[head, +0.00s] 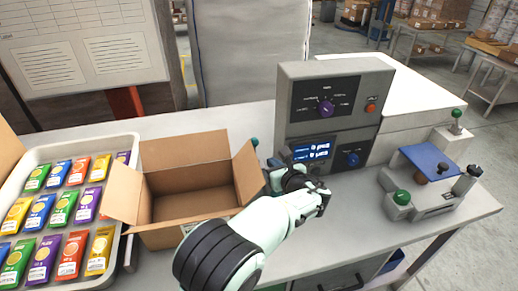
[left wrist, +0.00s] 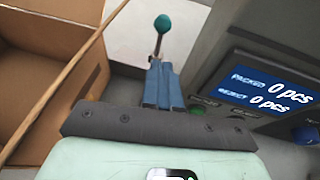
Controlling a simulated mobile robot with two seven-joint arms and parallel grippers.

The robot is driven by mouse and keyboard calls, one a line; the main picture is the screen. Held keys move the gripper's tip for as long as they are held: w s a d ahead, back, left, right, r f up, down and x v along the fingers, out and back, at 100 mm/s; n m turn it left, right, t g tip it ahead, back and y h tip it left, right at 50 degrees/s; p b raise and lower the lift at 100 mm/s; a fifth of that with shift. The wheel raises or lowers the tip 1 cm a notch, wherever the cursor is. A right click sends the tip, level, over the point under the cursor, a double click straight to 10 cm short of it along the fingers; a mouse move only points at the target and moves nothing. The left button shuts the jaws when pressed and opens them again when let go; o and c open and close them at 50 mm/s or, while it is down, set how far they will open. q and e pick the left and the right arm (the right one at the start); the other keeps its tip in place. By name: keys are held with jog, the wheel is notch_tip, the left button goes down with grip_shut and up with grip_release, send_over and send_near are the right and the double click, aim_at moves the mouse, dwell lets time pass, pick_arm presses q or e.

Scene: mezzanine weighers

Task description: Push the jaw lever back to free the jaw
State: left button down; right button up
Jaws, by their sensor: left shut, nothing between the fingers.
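A lever with a teal ball knob (head: 255,142) stands behind the open carton, left of the control panel. In the left wrist view the same teal knob (left wrist: 163,24) sits on a thin dark stem, straight ahead of my fingers. My left gripper (head: 276,164) is shut and empty between the carton and the panel. Its blue fingers (left wrist: 163,75) are together and point toward the lever. The stem's foot is hidden behind the fingertips, and I cannot tell whether they touch it. My right gripper is not in view.
The open carton (head: 143,205) stands close on the left, the grey control panel (head: 290,100) close on the right. A tray (head: 125,240) of colored packets is at far left. A device with a blue plate (head: 428,160) and green knobs stands at right.

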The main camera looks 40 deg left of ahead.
pick_arm(q)
jog(key=x, duration=0.7)
jog(key=r+x, duration=0.1)
jog(key=x, duration=0.2)
jog(key=shift+w+a, duration=0.35)
jog(key=shift+a, duration=0.1)
